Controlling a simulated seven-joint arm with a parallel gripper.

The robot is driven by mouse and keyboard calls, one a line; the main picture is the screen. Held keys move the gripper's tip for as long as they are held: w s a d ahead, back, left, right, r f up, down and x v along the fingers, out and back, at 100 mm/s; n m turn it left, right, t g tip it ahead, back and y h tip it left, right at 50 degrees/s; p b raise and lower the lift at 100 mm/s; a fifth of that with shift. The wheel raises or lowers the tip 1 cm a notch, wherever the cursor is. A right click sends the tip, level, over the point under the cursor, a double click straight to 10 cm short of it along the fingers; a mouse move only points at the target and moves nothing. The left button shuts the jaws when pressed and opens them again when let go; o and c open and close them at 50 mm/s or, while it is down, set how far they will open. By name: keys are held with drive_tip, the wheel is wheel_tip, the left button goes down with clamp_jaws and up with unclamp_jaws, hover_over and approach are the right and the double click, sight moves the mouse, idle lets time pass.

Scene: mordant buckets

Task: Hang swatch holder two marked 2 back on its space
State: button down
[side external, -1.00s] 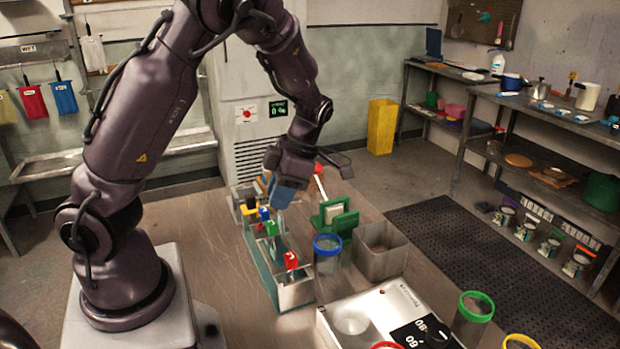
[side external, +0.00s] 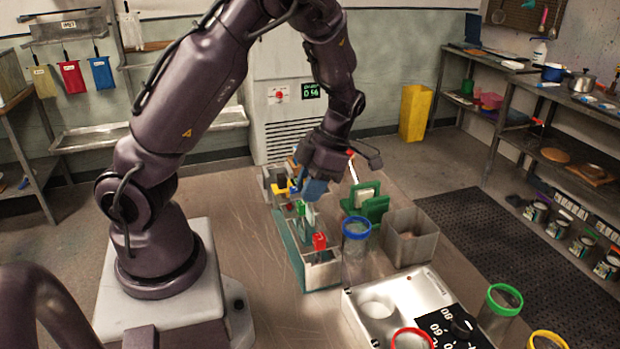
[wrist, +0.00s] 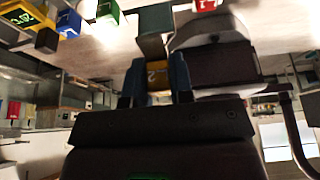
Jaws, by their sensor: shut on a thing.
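My gripper (side external: 314,190) points down over the hanging rack (side external: 302,268), with its blue fingers shut on a swatch holder (wrist: 157,76). The gripped part looks amber in the wrist view, and a grey-green piece extends from it. Its number is not readable. The held holder is between the green-tagged holder (wrist: 109,16) and the red-tagged holder (wrist: 207,5), at the gap in the row. The red tag also shows in the side view (side external: 319,241). Blue (wrist: 69,22) and yellow (wrist: 22,20) tags lie beyond the green one. Whether the held holder touches the rack cannot be told.
A blue-rimmed bucket (side external: 356,248) and an open grey metal bin (side external: 411,243) stand right of the rack. A green stand (side external: 366,205) is behind them. A metal heater unit (side external: 375,309) with a dial is in front. The table left of the rack is clear.

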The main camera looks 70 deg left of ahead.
sight(310, 221)
drive_tip(key=shift+f, duration=4.3)
drive_tip(key=c, duration=0.9)
unclamp_jaws()
drive_tip(key=v, duration=1.3)
